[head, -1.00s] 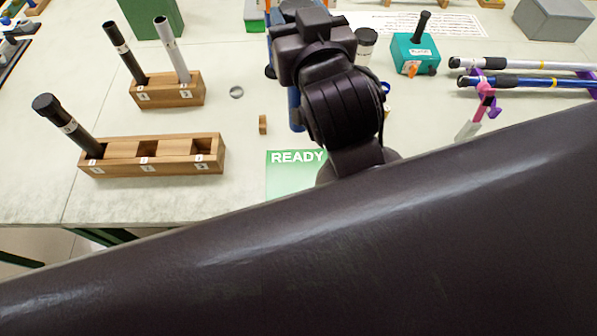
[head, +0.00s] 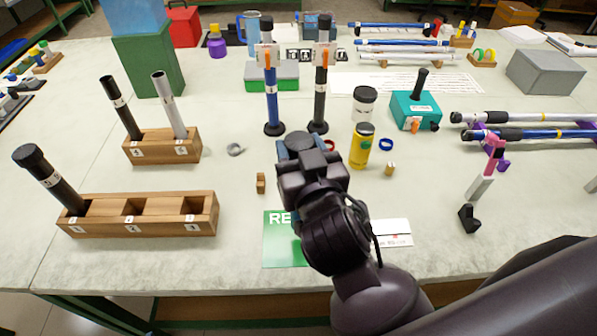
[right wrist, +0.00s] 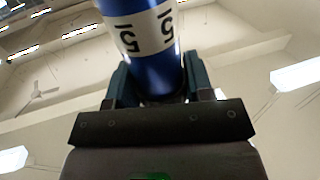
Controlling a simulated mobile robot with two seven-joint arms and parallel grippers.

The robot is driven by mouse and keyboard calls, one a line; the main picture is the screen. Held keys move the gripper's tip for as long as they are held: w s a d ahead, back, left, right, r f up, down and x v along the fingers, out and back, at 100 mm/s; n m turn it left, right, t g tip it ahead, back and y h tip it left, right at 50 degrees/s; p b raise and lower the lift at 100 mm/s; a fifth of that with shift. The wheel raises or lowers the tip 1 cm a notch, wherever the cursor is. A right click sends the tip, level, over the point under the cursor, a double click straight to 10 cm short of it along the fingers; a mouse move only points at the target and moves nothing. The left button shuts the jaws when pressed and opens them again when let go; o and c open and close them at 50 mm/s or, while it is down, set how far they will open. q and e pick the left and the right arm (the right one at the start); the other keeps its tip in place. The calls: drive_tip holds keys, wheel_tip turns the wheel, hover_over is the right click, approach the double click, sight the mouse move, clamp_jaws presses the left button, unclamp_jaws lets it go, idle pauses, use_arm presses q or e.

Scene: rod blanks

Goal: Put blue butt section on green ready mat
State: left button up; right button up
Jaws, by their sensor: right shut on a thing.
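My right gripper (head: 302,150) is above the table, just beyond the green ready mat (head: 279,250). The mat's right part is hidden behind my wrist. In the right wrist view the gripper (right wrist: 156,88) is shut on the blue butt section (right wrist: 154,62), a blue cylinder with a white band marked 5. The band's digits are upside down in that view. In the head view the held section is mostly hidden by the gripper, so its height above the table is unclear. My left gripper is not in view.
A front wooden rack (head: 150,222) holds a black section at its left; a back rack (head: 160,150) holds a black and a silver one. Blue and dark uprights stand beyond my gripper. A yellow can (head: 361,146) and a white card (head: 394,233) are to its right.

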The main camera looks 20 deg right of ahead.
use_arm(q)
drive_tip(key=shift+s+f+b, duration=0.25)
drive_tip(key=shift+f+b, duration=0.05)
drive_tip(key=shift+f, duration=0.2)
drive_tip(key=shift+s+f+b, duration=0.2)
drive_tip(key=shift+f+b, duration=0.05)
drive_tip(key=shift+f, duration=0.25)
use_arm(e)
drive_tip(key=shift+f, duration=2.5)
